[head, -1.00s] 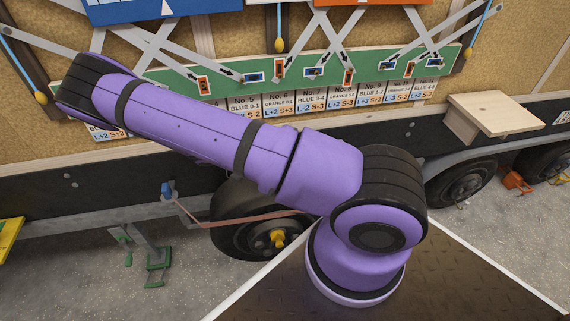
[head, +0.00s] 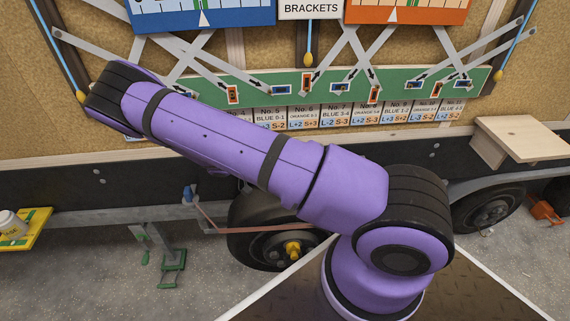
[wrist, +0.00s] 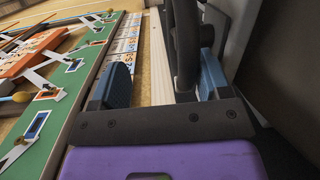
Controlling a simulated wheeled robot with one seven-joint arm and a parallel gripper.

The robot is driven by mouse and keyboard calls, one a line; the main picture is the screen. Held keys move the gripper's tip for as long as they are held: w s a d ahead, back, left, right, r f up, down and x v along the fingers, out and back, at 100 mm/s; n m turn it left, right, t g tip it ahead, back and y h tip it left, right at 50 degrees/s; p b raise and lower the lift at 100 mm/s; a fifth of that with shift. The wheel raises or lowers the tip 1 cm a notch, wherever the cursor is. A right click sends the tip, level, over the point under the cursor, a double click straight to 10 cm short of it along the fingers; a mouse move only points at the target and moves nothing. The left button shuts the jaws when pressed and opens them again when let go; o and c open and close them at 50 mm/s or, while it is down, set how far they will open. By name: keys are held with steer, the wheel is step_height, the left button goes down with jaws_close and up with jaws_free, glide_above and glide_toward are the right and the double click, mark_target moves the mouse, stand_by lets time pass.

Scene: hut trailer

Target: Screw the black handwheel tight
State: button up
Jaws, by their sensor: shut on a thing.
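In the wrist view, my gripper (wrist: 164,62) has its two blue finger pads on either side of a dark bar, a part of the black handwheel (wrist: 185,45). The bar runs up between the fingers, closer to the right one. Only this piece of the wheel shows; its hub and the rest are out of view or hidden. In the head view, my purple arm reaches to the upper left, and neither my gripper nor the handwheel can be seen there.
A green board (head: 255,88) with grey crossed straps and number labels lines the trailer wall. A wooden shelf (head: 515,138) juts out at right. A yellow tray (head: 30,228) with a white bottle (head: 10,222) is at far left. Trailer wheels (head: 262,240) stand below.

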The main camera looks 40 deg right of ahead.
steer(key=shift+v, duration=1.45)
steer(key=shift+c, duration=0.7)
steer(key=shift+w+a, duration=0.3)
steer(key=c, duration=0.3)
steer(key=shift+w+a+f, duration=0.15)
steer(key=shift+w+a, duration=0.3)
steer(key=shift+a, duration=0.4)
steer(key=shift+w+a+f, duration=0.1)
steer(key=shift+w+a, duration=0.4)
steer(key=shift+a, duration=0.4)
steer(key=shift+w+a+f, duration=0.15)
steer(key=shift+w+a, duration=0.3)
steer(key=shift+a, duration=0.4)
